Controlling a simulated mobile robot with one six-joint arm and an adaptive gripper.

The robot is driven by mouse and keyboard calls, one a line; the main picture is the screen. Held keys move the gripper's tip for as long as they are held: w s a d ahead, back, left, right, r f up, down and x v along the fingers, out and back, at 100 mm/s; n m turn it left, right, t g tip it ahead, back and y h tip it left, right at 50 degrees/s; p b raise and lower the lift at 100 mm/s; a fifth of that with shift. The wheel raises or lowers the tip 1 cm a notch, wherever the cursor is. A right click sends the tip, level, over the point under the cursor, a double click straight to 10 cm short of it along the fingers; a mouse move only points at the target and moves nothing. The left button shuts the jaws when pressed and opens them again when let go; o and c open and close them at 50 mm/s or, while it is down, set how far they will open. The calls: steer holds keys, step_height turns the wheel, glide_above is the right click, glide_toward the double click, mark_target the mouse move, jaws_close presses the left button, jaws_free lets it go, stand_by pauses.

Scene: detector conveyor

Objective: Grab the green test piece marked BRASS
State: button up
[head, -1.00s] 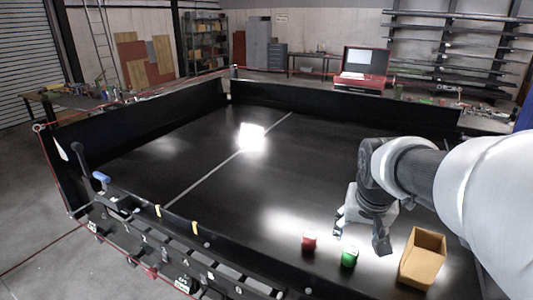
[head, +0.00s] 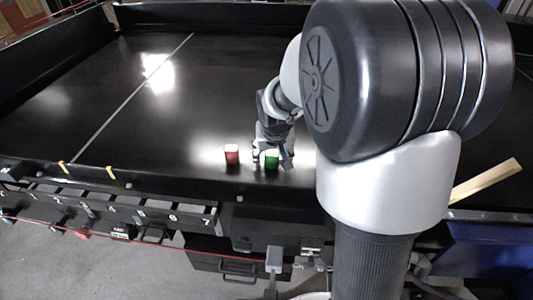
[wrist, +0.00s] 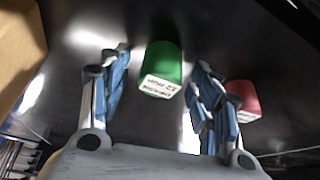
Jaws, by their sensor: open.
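The green test piece (head: 272,160) stands on the black conveyor near its front edge, with my gripper (head: 272,152) right above and around it. In the wrist view the green piece (wrist: 162,65) lies between the blue-padded fingers of my gripper (wrist: 159,62), with a visible gap on both sides. The fingers are spread and hold nothing. A white label on the piece carries dark print that is too small and turned to read surely.
A red piece (head: 232,154) stands just left of the green one; it also shows beyond the right finger in the wrist view (wrist: 244,99). The front rail (head: 150,185) is close by.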

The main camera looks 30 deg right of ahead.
steer(key=shift+c, duration=0.4)
steer(key=c, duration=1.1)
steer(key=shift+o, duration=0.2)
